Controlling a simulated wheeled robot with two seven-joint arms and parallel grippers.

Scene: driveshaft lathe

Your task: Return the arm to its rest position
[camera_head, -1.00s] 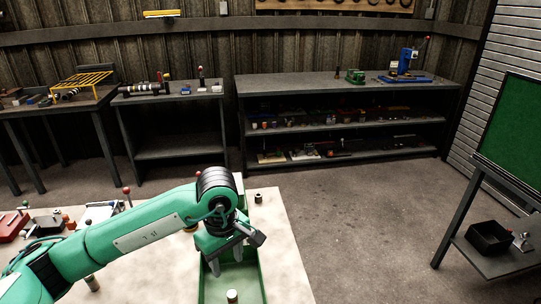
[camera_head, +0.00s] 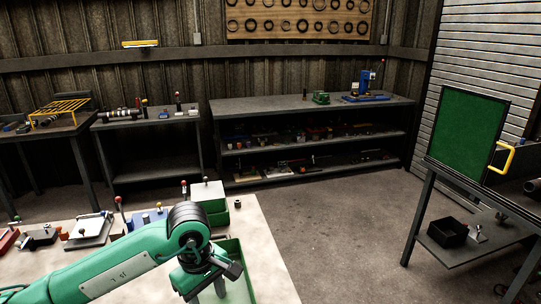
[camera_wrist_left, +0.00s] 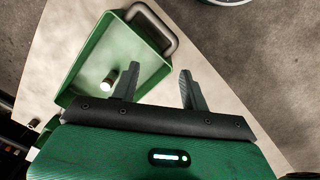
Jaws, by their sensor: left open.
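My left arm comes in from the lower left of the head view, green with dark joints. Its gripper (camera_head: 222,284) is low over the workbench, by a green tray (camera_head: 236,252), and partly cut off by the frame edge. In the left wrist view the two dark fingers (camera_wrist_left: 159,75) stand apart with nothing held between them. The green tray (camera_wrist_left: 76,72) lies on the bench below them, with a grey handle (camera_wrist_left: 160,22) at one end. A small light cylinder (camera_wrist_left: 107,84) shows in the tray near one finger. My right gripper is in neither view.
The pale workbench (camera_head: 262,235) holds a white-topped green box (camera_head: 207,196) and several small fixtures at left. A shelf unit (camera_head: 310,103) stands along the back wall. A dark stand with a green panel (camera_head: 466,125) is at right. Open floor (camera_head: 335,225) lies between.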

